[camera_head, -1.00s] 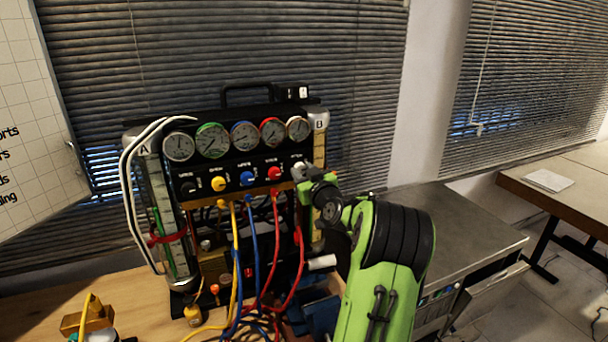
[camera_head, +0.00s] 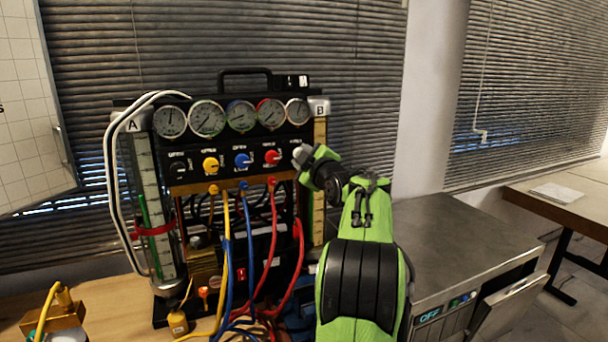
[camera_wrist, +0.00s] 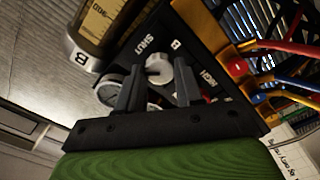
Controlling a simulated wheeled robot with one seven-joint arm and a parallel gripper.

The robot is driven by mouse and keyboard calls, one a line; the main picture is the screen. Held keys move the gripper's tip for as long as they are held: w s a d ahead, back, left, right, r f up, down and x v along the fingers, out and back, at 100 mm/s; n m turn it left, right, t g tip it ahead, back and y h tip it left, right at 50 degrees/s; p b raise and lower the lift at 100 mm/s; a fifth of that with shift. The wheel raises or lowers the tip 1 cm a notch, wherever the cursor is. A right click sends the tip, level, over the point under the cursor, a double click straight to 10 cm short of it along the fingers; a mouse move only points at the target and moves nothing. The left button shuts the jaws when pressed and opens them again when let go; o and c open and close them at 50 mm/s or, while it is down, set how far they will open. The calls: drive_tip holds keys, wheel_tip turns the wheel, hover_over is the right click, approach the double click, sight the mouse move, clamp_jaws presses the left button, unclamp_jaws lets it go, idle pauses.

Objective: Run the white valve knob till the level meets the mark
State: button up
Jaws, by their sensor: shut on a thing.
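The white valve knob (camera_head: 300,156) is at the right end of the knob row on the black gauge panel. Tube B (camera_head: 319,180), yellowish, stands on the right, partly hidden by my arm.
Black, yellow (camera_head: 210,165), blue (camera_head: 242,160) and red (camera_head: 272,157) knobs sit left of the white one, below several round gauges (camera_head: 207,118). Coloured hoses (camera_head: 250,260) hang in front. A metal-topped cabinet (camera_head: 450,235) stands to the right.

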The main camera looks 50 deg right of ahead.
drive_tip(key=n+b, duration=0.5)
drive_tip(key=n, duration=0.3)
drive_tip(key=shift+f+n, duration=0.1)
drive_tip(key=shift+n, duration=0.2)
idle(0.3)
drive_tip(key=o, duration=1)
drive_tip(key=shift+o, duration=0.2)
drive_tip(key=shift+s, duration=0.1)
drive_tip(key=b+v, duration=0.3)
drive_tip(key=v, duration=1.2)
drive_tip(key=shift+s+a, duration=0.2)
drive_tip(key=shift+s, duration=0.05)
